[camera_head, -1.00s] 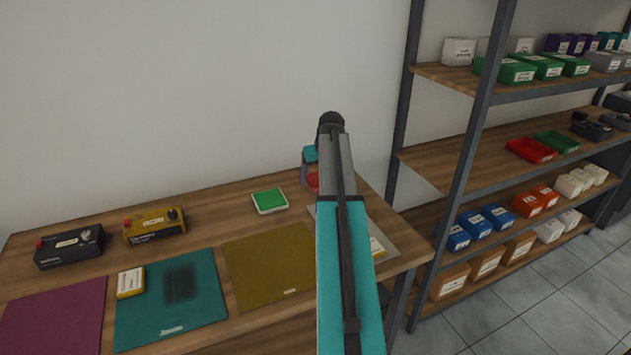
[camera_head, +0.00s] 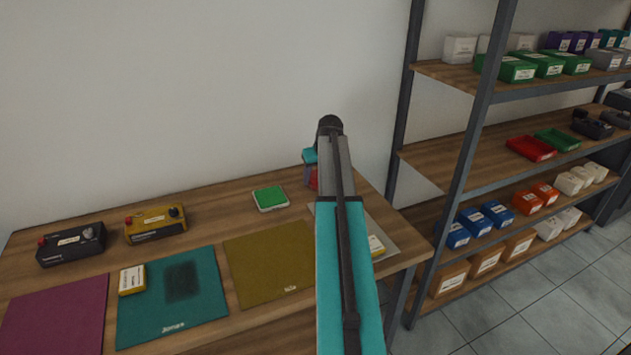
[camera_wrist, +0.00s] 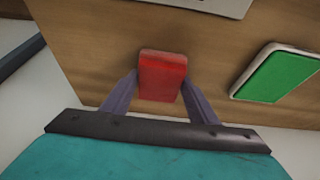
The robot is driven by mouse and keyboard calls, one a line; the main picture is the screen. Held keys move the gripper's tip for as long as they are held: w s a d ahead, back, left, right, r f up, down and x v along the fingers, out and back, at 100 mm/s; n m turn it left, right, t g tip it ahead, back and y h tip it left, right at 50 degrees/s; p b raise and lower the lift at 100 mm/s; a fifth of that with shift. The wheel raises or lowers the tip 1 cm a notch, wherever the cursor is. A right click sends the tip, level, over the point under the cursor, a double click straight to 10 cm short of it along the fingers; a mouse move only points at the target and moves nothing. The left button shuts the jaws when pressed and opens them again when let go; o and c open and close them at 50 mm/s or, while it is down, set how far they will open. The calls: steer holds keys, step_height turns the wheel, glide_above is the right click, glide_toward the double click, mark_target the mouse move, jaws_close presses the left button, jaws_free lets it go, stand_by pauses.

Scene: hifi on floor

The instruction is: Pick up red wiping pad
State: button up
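The red wiping pad (camera_wrist: 161,78) is a small red block between my gripper's two purple fingers in the wrist view. My gripper (camera_wrist: 160,88) has a fingertip against each side of the pad, with no gap that I can see, and looks shut on it. In the head view, the pad (camera_head: 313,178) shows as a narrow red patch beside my arm, at the back right of the wooden table. My gripper (camera_head: 309,175) is partly hidden there by my arm. I cannot tell whether the pad's underside touches the table.
A green pad in a white tray (camera_head: 270,198) lies left of my gripper. A light grey mat (camera_head: 388,236) lies nearer the front, partly behind my arm. Coloured mats and two boxed devices fill the left side. A metal-framed shelf (camera_head: 470,150) stands at right.

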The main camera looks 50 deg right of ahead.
steer(key=c, duration=0.5)
steer(key=shift+r, duration=0.1)
steer(key=shift+r+b, duration=0.75)
steer(key=shift+r, duration=0.55)
steer(key=s+d+b, duration=0.1)
steer(key=s, duration=0.4)
steer(key=s+d+r+b, duration=0.1)
steer(key=s+d, duration=0.1)
steer(key=s, duration=0.3)
steer(key=s+d+r+b, duration=0.1)
steer(key=s+b, duration=0.1)
steer(key=s, duration=0.3)
steer(key=shift+s+d+r, duration=0.1)
steer(key=shift+s+d, duration=0.1)
steer(key=shift+d, duration=0.1)
